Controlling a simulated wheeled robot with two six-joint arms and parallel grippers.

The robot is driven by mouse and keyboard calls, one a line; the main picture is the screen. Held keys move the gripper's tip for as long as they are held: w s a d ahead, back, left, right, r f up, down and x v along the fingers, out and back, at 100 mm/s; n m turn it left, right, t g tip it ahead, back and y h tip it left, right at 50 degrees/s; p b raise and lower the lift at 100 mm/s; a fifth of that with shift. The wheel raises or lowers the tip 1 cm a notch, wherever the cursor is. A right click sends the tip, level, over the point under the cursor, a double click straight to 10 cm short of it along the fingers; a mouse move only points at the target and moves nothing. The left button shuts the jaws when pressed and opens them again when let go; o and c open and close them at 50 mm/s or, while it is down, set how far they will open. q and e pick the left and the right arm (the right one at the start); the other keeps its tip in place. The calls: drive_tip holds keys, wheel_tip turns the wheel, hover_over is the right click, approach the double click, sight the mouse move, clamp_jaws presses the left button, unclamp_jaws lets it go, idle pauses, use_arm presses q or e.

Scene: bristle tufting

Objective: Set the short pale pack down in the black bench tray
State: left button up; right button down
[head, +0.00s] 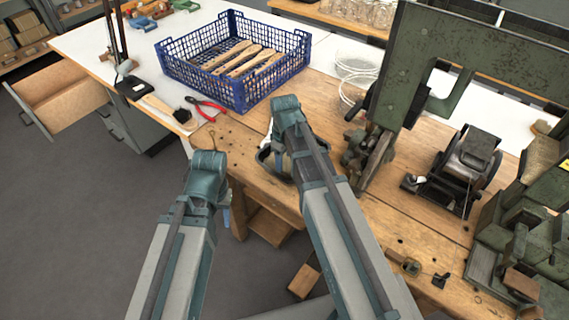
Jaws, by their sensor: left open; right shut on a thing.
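The black bench tray (262,160) sits on the wooden bench near its front left part, mostly hidden behind my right arm. My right gripper (278,158) points down over the tray, and its fingers are largely covered by the wrist. It is shut on the short pale pack (266,143), of which only a small whitish part shows beside the wrist. I cannot tell whether the pack touches the tray. My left gripper (226,212) is open in front of the bench edge, left of the tray, its fingers mostly hidden by its wrist.
A blue crate (205,82) with wooden brush handles stands behind the tray. Red pliers (207,107) lie left of the tray. A tall green machine (425,60) stands to the right, with coiled white wire (355,70) behind. An open drawer (60,98) juts out at left.

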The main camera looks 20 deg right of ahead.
sight(285, 161)
drive_tip(key=c, duration=0.6)
unclamp_jaws()
drive_tip(key=shift+o, duration=0.2)
wheel_tip(285, 161, up, 12)
drive_tip(key=p, duration=1.3)
drive_tip(key=s+a+m+h, duration=0.1)
drive_tip(key=s+a+m, duration=0.2)
drive_tip(key=s+a, duration=0.7)
drive_tip(key=s, duration=0.4)
drive_tip(key=shift+s+a+r+m, duration=0.15)
drive_tip(key=shift+a+r+m, duration=0.1)
drive_tip(key=shift+m, duration=0.15)
